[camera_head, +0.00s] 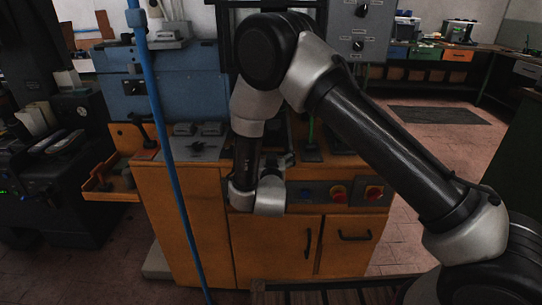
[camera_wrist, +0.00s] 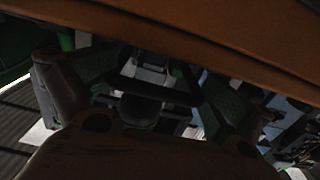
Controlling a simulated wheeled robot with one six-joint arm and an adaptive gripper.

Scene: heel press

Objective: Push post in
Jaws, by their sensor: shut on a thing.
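My gripper (camera_head: 275,163) is at the front of the orange cabinet (camera_head: 180,215), above its control panel, mostly hidden behind my wrist in the head view. In the wrist view, the two fingers of my gripper (camera_wrist: 142,92) show at left and right with green pads. A dark, rounded piece (camera_wrist: 140,112), seemingly the post, shows between them, with a black frame around it. My gripper is shut on it. The picture is too dark to tell how far in it sits.
An open orange drawer (camera_head: 108,190) sticks out at left. A blue upright pole (camera_head: 172,165) stands in front of the cabinet. A brown-orange surface (camera_wrist: 215,35) crosses the top of the wrist view.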

